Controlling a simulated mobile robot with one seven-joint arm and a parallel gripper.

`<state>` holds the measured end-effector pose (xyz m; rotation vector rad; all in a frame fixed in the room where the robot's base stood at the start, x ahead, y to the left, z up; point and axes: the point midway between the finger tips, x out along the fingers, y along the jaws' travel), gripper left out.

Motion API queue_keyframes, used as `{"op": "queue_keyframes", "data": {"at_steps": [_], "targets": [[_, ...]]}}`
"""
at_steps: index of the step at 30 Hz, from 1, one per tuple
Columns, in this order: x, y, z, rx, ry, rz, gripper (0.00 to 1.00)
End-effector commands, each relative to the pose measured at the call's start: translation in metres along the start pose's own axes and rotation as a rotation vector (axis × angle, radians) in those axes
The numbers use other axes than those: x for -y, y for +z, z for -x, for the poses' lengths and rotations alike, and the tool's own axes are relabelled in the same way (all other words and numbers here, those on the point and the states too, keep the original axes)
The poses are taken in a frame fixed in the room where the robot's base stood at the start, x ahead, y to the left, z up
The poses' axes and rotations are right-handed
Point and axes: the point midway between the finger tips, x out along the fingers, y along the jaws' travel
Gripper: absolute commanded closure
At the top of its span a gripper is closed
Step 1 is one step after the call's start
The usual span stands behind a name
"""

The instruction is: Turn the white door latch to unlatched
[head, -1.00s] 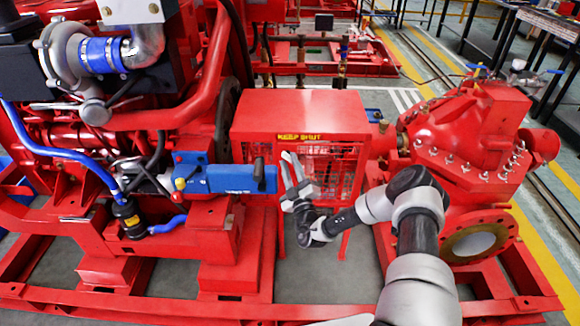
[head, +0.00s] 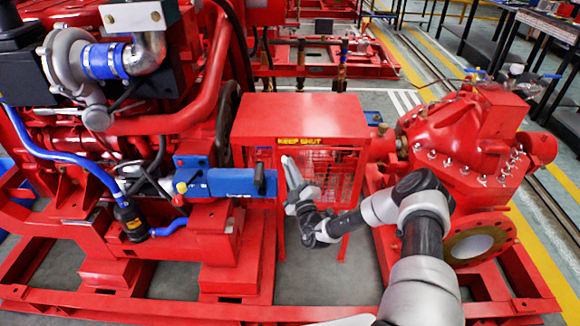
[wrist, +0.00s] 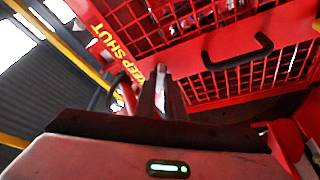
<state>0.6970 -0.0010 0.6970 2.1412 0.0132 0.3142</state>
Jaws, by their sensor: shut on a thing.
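The red guard box has a mesh door (head: 325,172) under a yellow "KEEP SHUT" label (head: 300,141). My gripper (head: 289,168) is at the door's left side, just below the label; it also shows in the wrist view (wrist: 161,88). Its fingers are close together, shut on the white door latch, which is mostly hidden by them. A pale bit at the fingertips in the wrist view may be the latch; its exact angle cannot be made out.
A black door handle (wrist: 237,56) stands out from the mesh. A blue unit with a dark lever (head: 232,181) sits close to the left of my gripper. The red pump (head: 465,135) is to the right, beside my arm. Open floor shows below the box.

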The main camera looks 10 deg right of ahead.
Motion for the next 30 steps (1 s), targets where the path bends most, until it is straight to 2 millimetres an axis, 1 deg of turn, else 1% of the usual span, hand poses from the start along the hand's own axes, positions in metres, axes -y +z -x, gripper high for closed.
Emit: {"op": "queue_keyframes", "data": {"at_steps": [1,3,12,18,24,30], "targets": [[-0.0053,-0.0005,-0.0005,0.005,-0.014,0.035,1.0],[-0.0065,-0.0012,-0.0008,0.004,-0.037,0.089,1.0],[-0.0094,-0.0022,-0.0011,0.004,-0.135,0.323,1.0],[-0.0096,-0.0024,-0.0011,0.003,-0.186,0.448,1.0],[-0.0092,-0.0017,-0.0012,0.003,-0.219,0.529,1.0],[-0.0085,-0.001,-0.001,0.004,-0.235,0.568,1.0]]}}
